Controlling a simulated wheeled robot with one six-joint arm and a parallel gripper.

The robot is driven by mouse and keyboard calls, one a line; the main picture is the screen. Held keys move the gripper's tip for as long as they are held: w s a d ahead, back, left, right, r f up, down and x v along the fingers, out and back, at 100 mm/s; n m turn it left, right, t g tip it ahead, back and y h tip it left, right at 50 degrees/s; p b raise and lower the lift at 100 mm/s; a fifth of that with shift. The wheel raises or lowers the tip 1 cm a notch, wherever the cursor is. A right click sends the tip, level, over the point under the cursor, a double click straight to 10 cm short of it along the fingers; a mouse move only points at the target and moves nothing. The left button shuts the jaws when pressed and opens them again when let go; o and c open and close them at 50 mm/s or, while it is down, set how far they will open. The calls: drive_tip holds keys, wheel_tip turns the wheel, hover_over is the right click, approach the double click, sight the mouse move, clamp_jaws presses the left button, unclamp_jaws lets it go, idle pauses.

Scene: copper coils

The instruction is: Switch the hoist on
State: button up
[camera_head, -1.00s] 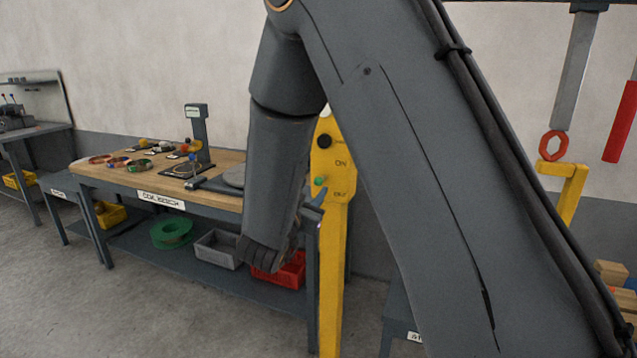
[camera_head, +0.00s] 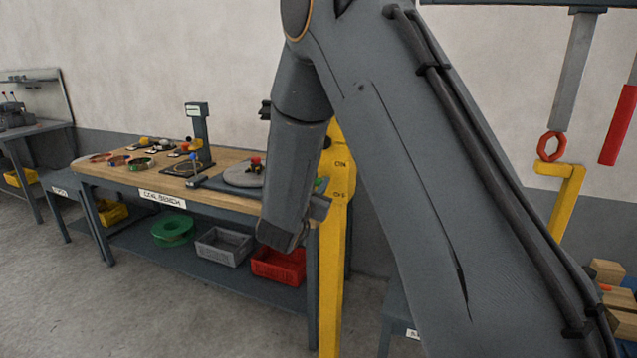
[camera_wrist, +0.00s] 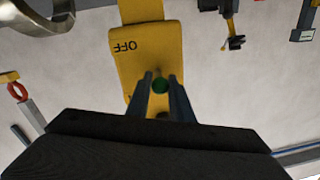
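The yellow switch post (camera_head: 333,270) stands at the right end of the bench, with a labelled panel (camera_head: 342,178) at its top, partly hidden by my arm. In the wrist view the panel (camera_wrist: 138,72) appears upside down, with "OFF" readable. In the head view my gripper is mostly hidden behind my forearm.
The coil bench (camera_head: 225,201) stands left of the post, with a grey disc (camera_head: 245,174) near its right end. A red bin (camera_head: 279,266) and a grey bin (camera_head: 222,247) sit on its lower shelf. A red ring (camera_head: 552,146) hangs at the right near a yellow bracket (camera_head: 567,200).

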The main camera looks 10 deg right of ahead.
drive_tip(key=shift+r+g+y+p, duration=0.4)
drive_tip(key=shift+r+g+p, duration=0.2)
drive_tip(key=shift+p, duration=0.85)
clamp_jaws()
drive_tip(key=p, duration=0.1)
drive_tip(key=g+y+p, duration=0.1)
drive_tip(key=p, duration=0.1)
drive_tip(key=shift+w+d+r+g, duration=0.15)
drive_tip(key=shift+w+r+g, duration=0.05)
drive_tip(key=shift+r+g, duration=0.1)
drive_tip(key=shift+f, duration=0.1)
drive_tip(key=o, duration=1)
unclamp_jaws()
drive_tip(key=shift+c, duration=0.2)
drive_tip(key=b+v, duration=0.1)
drive_tip(key=v, duration=0.6)
drive_tip(key=shift+s+a+b, duration=0.2)
drive_tip(key=shift+s+b, duration=0.1)
drive_tip(key=shift+b, duration=0.05)
